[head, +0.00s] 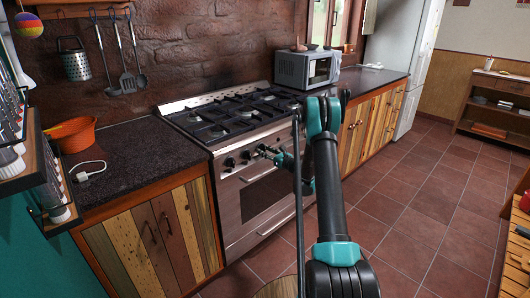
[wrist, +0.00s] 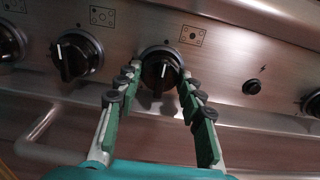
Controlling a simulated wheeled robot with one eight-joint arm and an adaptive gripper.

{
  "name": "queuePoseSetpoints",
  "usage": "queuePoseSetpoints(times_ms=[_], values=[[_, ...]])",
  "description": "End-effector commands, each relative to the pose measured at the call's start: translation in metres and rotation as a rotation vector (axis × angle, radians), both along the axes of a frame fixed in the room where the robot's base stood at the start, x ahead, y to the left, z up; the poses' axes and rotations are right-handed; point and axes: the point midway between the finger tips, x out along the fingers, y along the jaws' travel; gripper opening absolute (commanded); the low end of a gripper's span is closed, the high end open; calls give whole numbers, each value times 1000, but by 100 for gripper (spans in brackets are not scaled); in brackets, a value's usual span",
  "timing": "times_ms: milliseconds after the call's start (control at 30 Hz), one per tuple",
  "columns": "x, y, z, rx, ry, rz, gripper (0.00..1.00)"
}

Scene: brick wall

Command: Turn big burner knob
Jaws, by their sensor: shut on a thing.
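The stove (head: 238,195) has a steel front panel with a row of dark round knobs. In the wrist view, one black knob (wrist: 161,66) with a light pointer line aimed roughly down sits between my fingers, and a small burner icon (wrist: 193,36) is above it to the right. My gripper (wrist: 159,82) is shut on this knob, with a green-padded finger on either side. In the head view my gripper (head: 267,151) is at the panel, and the held knob is hidden behind it.
Another black knob (wrist: 76,58) is left of the held one, and a small black button (wrist: 252,87) is to its right. The oven door handle (head: 259,174) runs below the panel. Counters flank the stove, with a microwave (head: 308,68) on the right one. The tiled floor is open.

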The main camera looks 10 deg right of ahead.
Motion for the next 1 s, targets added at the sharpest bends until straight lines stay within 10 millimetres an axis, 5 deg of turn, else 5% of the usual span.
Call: queuePoseSetpoints(times_ms=[367, 400, 533, 1000], values=[[0, 0, -1, 2, 3, 0, 9], [0, 0, -1, 2, 3, 0, 40], [0, 0, 0, 2, 3, 0, 56], [-11, -9, 0, 2, 2, -1, 58]])
